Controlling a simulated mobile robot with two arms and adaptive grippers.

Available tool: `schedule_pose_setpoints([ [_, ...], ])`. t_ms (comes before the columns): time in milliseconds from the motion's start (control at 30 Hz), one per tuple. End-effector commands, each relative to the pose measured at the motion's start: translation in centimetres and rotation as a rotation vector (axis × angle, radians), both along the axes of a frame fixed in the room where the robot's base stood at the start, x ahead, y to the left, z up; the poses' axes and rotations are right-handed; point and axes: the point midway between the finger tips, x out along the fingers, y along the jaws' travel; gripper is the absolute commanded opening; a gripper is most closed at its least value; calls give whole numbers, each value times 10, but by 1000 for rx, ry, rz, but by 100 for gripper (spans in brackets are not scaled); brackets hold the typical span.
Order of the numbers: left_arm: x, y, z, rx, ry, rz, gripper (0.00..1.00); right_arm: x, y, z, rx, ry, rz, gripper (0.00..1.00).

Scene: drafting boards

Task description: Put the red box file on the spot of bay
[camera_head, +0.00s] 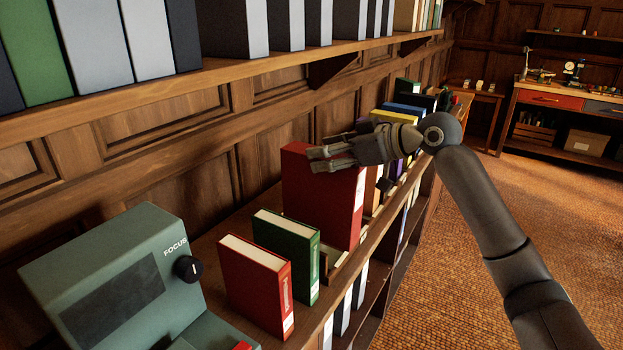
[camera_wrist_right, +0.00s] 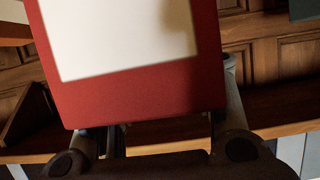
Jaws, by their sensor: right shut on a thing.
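The large red box file (camera_head: 318,205) is upright over the lower shelf, with a pale label on its spine. My right gripper (camera_head: 332,158) is at its top edge and shut on it. In the right wrist view the box file (camera_wrist_right: 150,98) fills the middle between my fingers (camera_wrist_right: 165,135), its red border around a white face. I cannot tell whether its base touches the shelf. No marked spot of the bay can be made out. My left gripper is not in view.
A green book (camera_head: 286,250) and a smaller red book (camera_head: 255,285) stand nearer on the lower shelf (camera_head: 222,238). A grey-green device marked FOCUS (camera_head: 110,285) is at the left. Several books (camera_head: 405,112) stand beyond the box file. An upper shelf (camera_head: 230,70) overhangs.

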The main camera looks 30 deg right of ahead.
Motion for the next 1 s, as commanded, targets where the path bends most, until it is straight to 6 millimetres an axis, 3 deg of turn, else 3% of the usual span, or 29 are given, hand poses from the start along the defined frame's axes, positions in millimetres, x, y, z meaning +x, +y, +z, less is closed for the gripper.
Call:
schedule_pose_setpoints([
  [67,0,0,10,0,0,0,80,16,2,0,7,-5,0,0],
  [100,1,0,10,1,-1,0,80,21,2,-10,5,-4,0,0],
  [400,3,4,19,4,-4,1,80,51,5,-47,4,-7,-1,0],
  [667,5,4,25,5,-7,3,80,64,6,-64,4,-5,-1,0],
  [1000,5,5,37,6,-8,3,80,62,5,-92,1,-8,-2,0],
])
